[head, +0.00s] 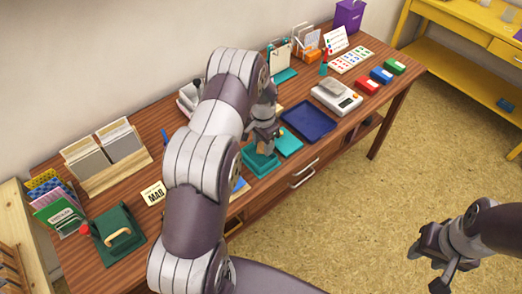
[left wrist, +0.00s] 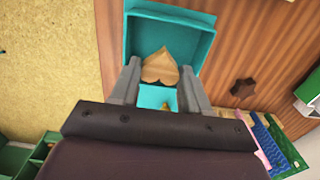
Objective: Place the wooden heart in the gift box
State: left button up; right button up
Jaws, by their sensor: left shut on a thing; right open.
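The wooden heart (left wrist: 160,68) is light brown and sits between the fingers of my left gripper (left wrist: 160,85) in the left wrist view. The gripper is shut on it. The teal gift box (left wrist: 205,42) is open, with its walls and inside floor showing behind the heart. In the head view my left gripper (head: 265,138) points down over the gift box (head: 262,171). The heart is hard to make out there, and its height above the box floor cannot be told. My right gripper (head: 440,268) is open and empty over the floor at the lower right.
A flat teal piece (head: 289,142) and a dark blue tray (head: 308,120) lie right of the box. A white scale (head: 336,98) stands farther right. A green press (head: 116,238) and two card holders are at the left. A dark star-shaped piece (left wrist: 242,87) lies on the table.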

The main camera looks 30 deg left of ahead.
aim_at(261, 157)
pick_arm(q)
jog(key=shift+s+a+f, duration=0.15)
jog(key=shift+a+f, duration=0.1)
jog(key=shift+f, duration=0.1)
jog(key=shift+f+p, duration=0.3)
jog(key=shift+f, duration=1.65)
jog(key=shift+f, duration=0.2)
jog(key=o, duration=0.7)
jog(key=shift+r, duration=0.15)
